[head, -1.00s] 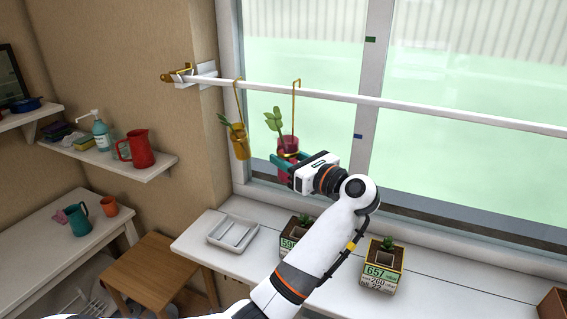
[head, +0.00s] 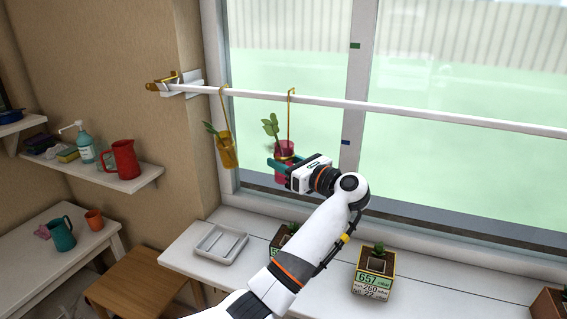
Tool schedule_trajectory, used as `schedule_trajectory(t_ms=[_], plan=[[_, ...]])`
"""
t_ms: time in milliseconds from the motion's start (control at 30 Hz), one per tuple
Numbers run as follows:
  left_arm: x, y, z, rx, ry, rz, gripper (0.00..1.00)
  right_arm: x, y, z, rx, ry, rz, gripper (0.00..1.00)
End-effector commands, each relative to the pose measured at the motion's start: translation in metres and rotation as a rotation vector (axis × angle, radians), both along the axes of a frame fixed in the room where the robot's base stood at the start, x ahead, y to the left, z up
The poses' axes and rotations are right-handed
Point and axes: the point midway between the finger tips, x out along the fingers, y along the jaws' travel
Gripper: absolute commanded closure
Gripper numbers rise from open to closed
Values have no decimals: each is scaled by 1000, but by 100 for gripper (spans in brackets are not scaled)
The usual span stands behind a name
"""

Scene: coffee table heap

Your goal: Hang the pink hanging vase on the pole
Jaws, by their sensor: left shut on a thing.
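The pink hanging vase (head: 285,148) holds a green plant and has a long gold hook. My left gripper (head: 277,165), with teal fingers, is shut on the vase from the front right and hides part of its body. The hook's bent top overlaps the white pole (head: 420,110) in the head view and rises slightly above it. I cannot tell whether the hook rests on the pole. The vase looks roughly upright. My right gripper is not in view.
A yellow hanging vase (head: 227,150) hangs on the pole to the left. The window is behind. Below, the white counter (head: 325,285) holds a white tray (head: 220,243) and potted plants, one in a labelled box (head: 375,273). A shelf with a red jug (head: 122,160) is at left.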

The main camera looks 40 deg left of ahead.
Motion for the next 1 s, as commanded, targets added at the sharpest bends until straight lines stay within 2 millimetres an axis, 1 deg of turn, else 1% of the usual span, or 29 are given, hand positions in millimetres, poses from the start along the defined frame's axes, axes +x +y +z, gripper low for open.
schedule_trajectory(t_ms=[100, 433, 467, 500, 600, 867, 1000], plan=[[0, 0, -3, 0, -1, 0, 84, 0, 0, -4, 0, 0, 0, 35], [0, 0, -3, 1, 0, 0, 84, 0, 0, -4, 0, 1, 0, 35], [0, 0, -3, 1, 0, 0, 55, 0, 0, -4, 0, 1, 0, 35], [0, 0, -3, 1, 0, 0, 49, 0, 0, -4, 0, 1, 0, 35], [0, 0, -3, 1, 0, 0, 35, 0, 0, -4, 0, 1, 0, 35], [0, 0, -3, 1, 0, 0, 35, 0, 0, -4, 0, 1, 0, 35], [-1, -10, -5, 1, -1, -2, 35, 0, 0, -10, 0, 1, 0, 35]])
